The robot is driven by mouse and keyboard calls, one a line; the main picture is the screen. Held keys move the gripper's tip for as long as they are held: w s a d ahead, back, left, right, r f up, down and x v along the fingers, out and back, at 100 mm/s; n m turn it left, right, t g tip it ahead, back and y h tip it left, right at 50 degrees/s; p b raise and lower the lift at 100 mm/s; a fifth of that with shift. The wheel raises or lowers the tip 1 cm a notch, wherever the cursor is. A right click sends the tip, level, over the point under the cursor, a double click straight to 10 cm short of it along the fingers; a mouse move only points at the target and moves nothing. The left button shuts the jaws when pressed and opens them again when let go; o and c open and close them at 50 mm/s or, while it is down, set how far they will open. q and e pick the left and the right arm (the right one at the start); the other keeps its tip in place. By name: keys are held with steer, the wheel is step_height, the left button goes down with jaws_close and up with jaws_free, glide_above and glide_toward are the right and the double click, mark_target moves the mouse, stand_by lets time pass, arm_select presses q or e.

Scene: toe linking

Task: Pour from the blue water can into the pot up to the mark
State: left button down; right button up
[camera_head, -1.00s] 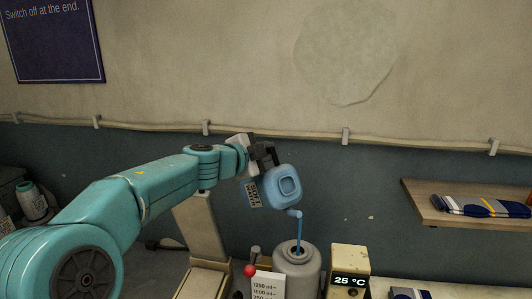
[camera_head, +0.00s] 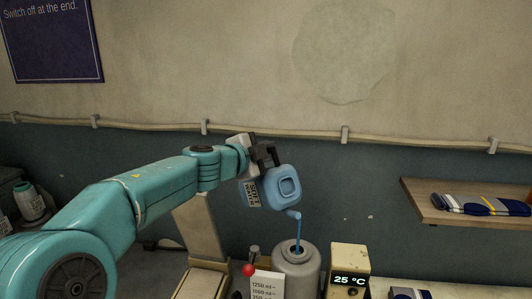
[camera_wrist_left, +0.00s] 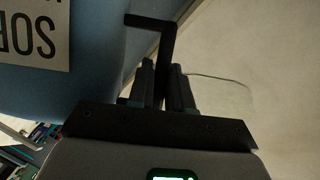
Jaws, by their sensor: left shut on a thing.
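The blue water can (camera_head: 279,187) is tilted above the pot, with its spout pointing down and a thin blue stream running into the opening. My left gripper (camera_head: 263,156) is shut on the can's dark handle; the handle between the fingers also shows in the left wrist view (camera_wrist_left: 163,85). The can's blue side and its label (camera_wrist_left: 35,33) show at the left of that view. The grey pot (camera_head: 297,272) stands below the spout with its mouth open. A white scale card (camera_head: 267,286) with ml marks is in front of it. The water level inside is hidden. My right gripper is not in view.
A display box (camera_head: 348,275) reading 25 °C stands right of the pot. A red-knobbed lever (camera_head: 249,269) is at its left. A wooden shelf (camera_head: 450,213) with folded striped socks (camera_head: 480,205) is at the right. A wall sign (camera_head: 52,40) says to switch off at the end.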

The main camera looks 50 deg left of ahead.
mark_target(276, 163)
arm_select(q)
steer(key=shift+s+d+f+m+t+y+b, duration=0.1)
steer(key=shift+d+m+t+y+b, duration=0.1)
steer(key=shift+d+m+b, duration=0.55)
steer(key=shift+s+d+f+m+t+y+b, duration=0.15)
steer(key=shift+d+b, duration=0.25)
steer(key=shift+b, duration=0.7)
stand_by(2.4)
steer(key=shift+d+f+m+b, duration=0.2)
steer(key=shift+d+b, duration=0.25)
steer(key=shift+b, duration=0.3)
steer(key=shift+d+f+m+b, duration=0.1)
steer(key=shift+d+m+b, duration=0.25)
steer(key=shift+b, duration=0.35)
stand_by(1.8)
